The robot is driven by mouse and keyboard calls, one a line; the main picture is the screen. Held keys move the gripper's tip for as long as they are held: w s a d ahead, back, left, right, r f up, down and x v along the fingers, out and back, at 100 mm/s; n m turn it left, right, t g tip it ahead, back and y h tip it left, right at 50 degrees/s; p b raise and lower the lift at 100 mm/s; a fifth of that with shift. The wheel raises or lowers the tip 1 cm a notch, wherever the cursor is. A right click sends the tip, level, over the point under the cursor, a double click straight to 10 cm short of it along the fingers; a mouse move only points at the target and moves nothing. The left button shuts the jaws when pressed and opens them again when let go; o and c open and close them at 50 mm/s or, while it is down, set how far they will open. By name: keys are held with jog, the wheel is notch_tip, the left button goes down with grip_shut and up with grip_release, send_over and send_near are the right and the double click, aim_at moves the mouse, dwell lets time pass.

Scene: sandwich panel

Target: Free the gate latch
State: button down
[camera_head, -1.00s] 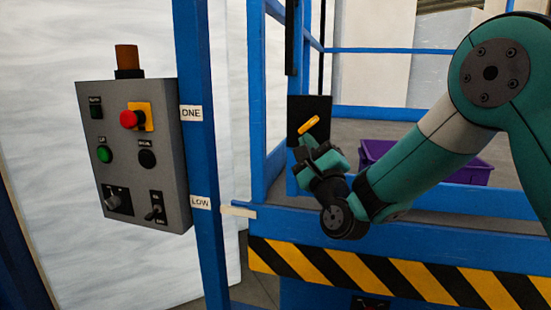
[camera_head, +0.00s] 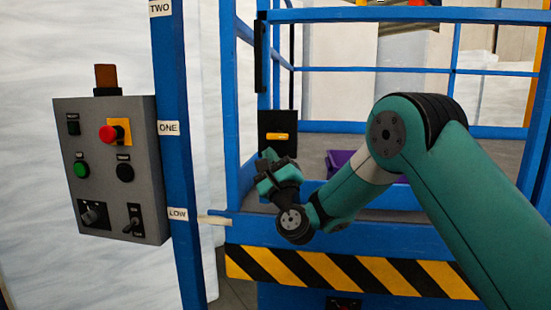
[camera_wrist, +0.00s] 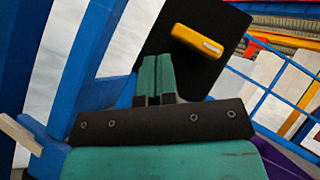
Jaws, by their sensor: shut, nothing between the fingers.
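The gate latch is a yellow bar (camera_head: 278,136) on a black plate (camera_head: 265,122) at the blue gate frame in the head view. The bar lies level there. In the wrist view the yellow bar (camera_wrist: 198,41) shows above and right of my gripper (camera_wrist: 158,62), against the black plate (camera_wrist: 205,72). My gripper (camera_head: 268,155) is just below the latch in the head view. Its teal fingers are together with nothing between them. A gap shows between the fingertips and the bar in the wrist view.
A grey control box (camera_head: 108,170) with a red button (camera_head: 107,133) hangs left of a blue post (camera_head: 171,150) with labels. A black-yellow striped edge (camera_head: 350,272) runs below the gate. A purple bin (camera_head: 340,160) stands behind my arm.

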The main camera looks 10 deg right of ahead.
jog(key=s+a+f+b, duration=0.2)
jog(key=s+f+b, duration=0.4)
jog(key=f+b, duration=0.3)
jog(key=shift+s+a+f+b, duration=0.3)
jog(key=shift+f+b, duration=0.1)
jog(key=shift+b, duration=0.4)
jog(key=shift+y, duration=0.3)
